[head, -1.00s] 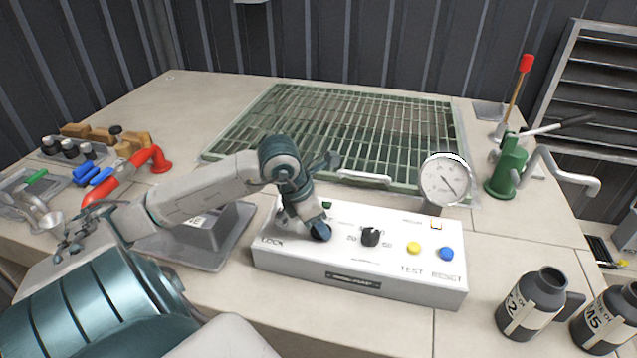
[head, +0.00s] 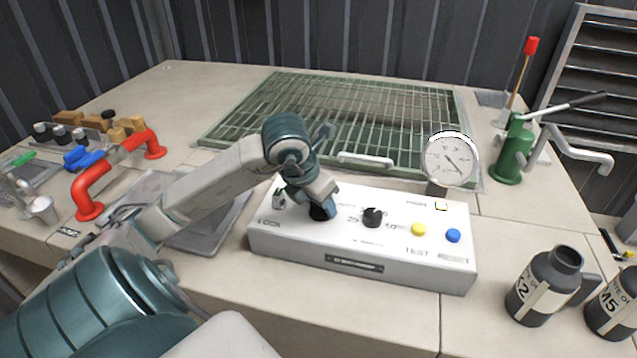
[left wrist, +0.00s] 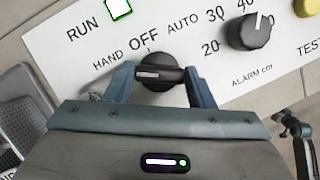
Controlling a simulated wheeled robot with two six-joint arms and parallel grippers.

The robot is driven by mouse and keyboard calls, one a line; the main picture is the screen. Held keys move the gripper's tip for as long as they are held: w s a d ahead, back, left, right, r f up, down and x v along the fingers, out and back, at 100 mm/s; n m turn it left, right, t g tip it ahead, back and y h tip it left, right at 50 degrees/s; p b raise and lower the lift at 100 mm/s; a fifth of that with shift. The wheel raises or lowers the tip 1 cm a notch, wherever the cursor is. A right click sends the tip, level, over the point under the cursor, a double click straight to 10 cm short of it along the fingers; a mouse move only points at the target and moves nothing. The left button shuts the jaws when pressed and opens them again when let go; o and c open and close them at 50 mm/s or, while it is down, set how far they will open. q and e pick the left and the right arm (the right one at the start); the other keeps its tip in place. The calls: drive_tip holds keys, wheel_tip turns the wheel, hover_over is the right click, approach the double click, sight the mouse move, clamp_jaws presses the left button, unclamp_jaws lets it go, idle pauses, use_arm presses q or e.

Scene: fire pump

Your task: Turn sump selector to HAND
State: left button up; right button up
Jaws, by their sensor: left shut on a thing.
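The sump selector (left wrist: 158,72) is a black knob on a white panel (head: 350,258), with HAND, OFF and AUTO printed around it. In the left wrist view its white mark lies on the left end, on the HAND side. My left gripper (left wrist: 159,76) is shut on the selector, one finger at each end of its grip. In the head view the left gripper (head: 322,207) hides most of the knob. At the wrist view's right edge, a teal and grey part (left wrist: 300,130) looks like my right gripper; its jaws are unclear.
Right of the selector are the alarm knob (head: 372,217), a yellow button (head: 418,229) and a blue button (head: 453,235). A gauge (head: 450,160) stands behind the panel. Dark bottles (head: 545,285) stand at right. A red-ended pipe handle (head: 90,190) is at left.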

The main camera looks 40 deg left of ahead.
drive_tip(key=shift+r, duration=0.15)
use_arm(q)
drive_tip(key=o, duration=1)
drive_tip(key=shift+r, duration=0.15)
drive_tip(key=shift+s+r, duration=0.1)
drive_tip(key=shift+r, duration=0.2)
drive_tip(key=v, duration=1)
drive_tip(key=shift+s+b, duration=0.1)
drive_tip(key=shift+b, duration=0.2)
use_arm(e)
drive_tip(key=shift+w+a+r, duration=0.1)
drive_tip(key=shift+w+r, duration=0.45)
drive_tip(key=shift+r, duration=0.3)
use_arm(q)
drive_tip(key=shift+f, duration=0.1)
use_arm(e)
drive_tip(key=shift+s+f, duration=0.15)
